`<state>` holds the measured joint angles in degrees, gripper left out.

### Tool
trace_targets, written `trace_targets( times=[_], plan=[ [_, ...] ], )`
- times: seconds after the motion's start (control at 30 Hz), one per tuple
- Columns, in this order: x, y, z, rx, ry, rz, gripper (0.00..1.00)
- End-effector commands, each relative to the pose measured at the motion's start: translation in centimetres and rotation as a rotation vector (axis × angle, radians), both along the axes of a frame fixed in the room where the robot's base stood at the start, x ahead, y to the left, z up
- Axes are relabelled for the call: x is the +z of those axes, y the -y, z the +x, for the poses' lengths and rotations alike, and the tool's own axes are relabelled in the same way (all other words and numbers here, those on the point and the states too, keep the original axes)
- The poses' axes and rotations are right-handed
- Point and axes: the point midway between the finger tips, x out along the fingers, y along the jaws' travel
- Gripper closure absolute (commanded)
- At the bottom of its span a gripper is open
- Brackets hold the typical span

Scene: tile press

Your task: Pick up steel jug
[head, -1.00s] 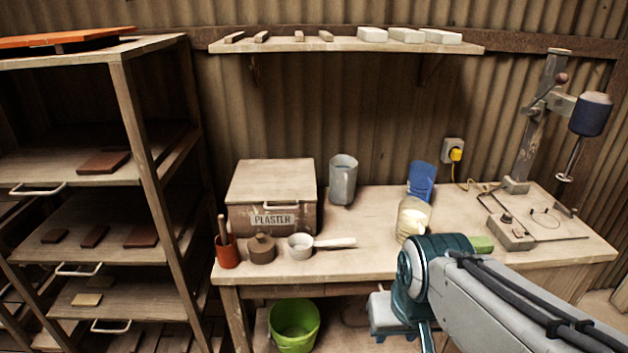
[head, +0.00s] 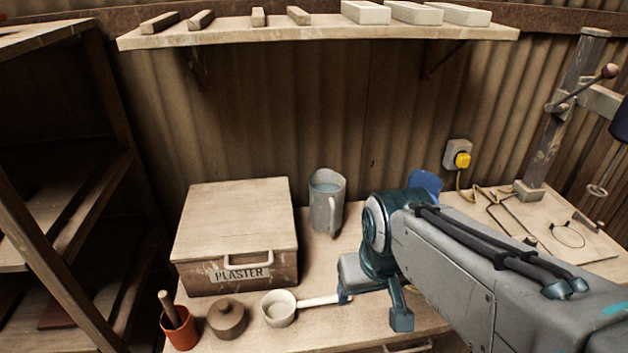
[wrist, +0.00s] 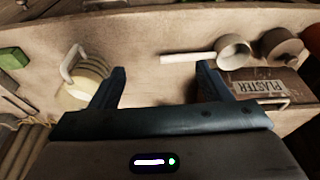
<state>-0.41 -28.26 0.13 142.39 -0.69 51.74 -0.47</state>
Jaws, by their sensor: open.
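The steel jug (head: 326,205) is a grey metal jug standing upright at the back of the workbench in the head view. It stands right of the plaster box, and its handle faces front right. Its inside looks pale blue. My gripper (head: 373,308) is above the bench, in front and to the right of the jug, apart from it. The fingers are spread and empty in the wrist view (wrist: 162,76). The steel jug does not show in the wrist view.
The plaster box (head: 235,235), a white scoop (head: 279,309), a brown lidded pot (head: 227,319) and a red cup (head: 181,341) stand on the left. A blue container (head: 428,181) is partly behind my arm. A shelf (head: 300,44) hangs above.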

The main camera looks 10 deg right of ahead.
Motion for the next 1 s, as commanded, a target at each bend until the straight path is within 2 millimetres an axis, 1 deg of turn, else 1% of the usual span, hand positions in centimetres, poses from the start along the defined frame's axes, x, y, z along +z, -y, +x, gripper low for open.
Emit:
trace_targets(
  times=[0.07,0.17,0.27,0.3,0.37,0.5,0.7,0.8,0.9,1.0],
  plan=[
    [0.9,0.0,1.3,0.063,-0.018,-0.031,0.3],
    [2.3,-0.1,3.8,0.195,-0.055,-0.092,0.3],
    [3.8,-0.4,7.2,0.367,-0.104,-0.167,0.3],
    [4.4,-0.6,8.6,0.439,-0.127,-0.197,0.3],
    [5.0,-0.9,10.7,0.547,-0.159,-0.239,0.3],
    [5.9,-1.7,15.7,0.79,-0.24,-0.324,0.3],
    [6.0,-3.3,22.5,1.121,-0.359,-0.419,0.3],
    [5.5,-4.1,25.3,1.261,-0.412,-0.451,0.3],
    [5.0,-4.7,27.4,1.367,-0.455,-0.471,0.3],
    [4.6,-5.1,28.7,1.438,-0.484,-0.483,0.3]
  ],
)
